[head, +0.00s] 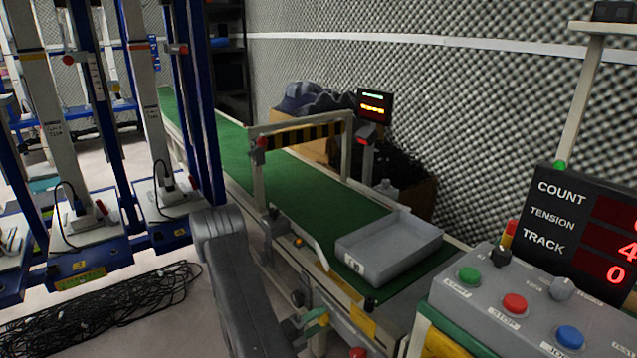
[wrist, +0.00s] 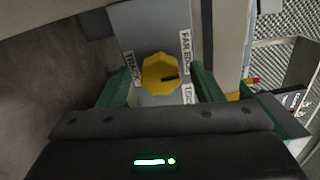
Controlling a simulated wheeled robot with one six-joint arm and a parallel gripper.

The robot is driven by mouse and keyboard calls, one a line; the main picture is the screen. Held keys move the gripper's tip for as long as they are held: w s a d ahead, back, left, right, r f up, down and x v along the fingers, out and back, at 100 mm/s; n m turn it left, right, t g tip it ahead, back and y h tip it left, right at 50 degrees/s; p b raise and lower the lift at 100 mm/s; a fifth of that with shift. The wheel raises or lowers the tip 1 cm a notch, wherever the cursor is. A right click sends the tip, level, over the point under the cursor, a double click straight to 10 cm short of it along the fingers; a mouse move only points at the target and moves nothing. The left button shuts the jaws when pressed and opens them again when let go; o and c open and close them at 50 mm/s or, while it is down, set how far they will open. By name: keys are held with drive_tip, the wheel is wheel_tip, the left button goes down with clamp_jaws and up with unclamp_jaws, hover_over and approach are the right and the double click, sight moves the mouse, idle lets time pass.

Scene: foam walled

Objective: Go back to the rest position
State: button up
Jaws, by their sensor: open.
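My gripper (wrist: 161,78) shows in the wrist view with its two green fingers apart and nothing held. A yellow many-sided knob (wrist: 158,72) with a dark pointer mark sits on a grey panel (wrist: 150,25), in the gap between the fingers. Gaps show between the knob and both fingers; how far in depth they are from it I cannot tell. Labels on the panel read TRACK and FAR EDGE; a third is partly hidden.
A green conveyor belt (head: 235,150) carries a grey tray (head: 400,262) near its front end. A metal arch (head: 300,128) spans the belt. A control box (head: 530,318) with buttons stands at right. Blue-framed posts (head: 200,110) and tangled black cable (head: 100,312) are at left.

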idle(0.4)
drive_tip(key=p+v, duration=0.3)
drive_tip(key=v, duration=1)
drive_tip(key=b+x, duration=0.3)
drive_tip(key=x, duration=1)
drive_tip(key=shift+f, duration=0.1)
drive_tip(key=shift+w+d+n, duration=0.1)
drive_tip(key=shift+n, duration=0.2)
drive_tip(key=n, duration=0.4)
drive_tip(key=shift+n, duration=0.4)
drive_tip(key=n+p, duration=0.2)
drive_tip(key=n, duration=0.1)
drive_tip(key=shift+r, duration=0.2)
drive_tip(key=n+p, duration=0.5)
drive_tip(key=n, duration=0.1)
drive_tip(key=shift+f+n+y+p, duration=0.1)
drive_tip(key=shift+n+y+p, duration=0.2)
drive_tip(key=shift+n+p, duration=1.15)
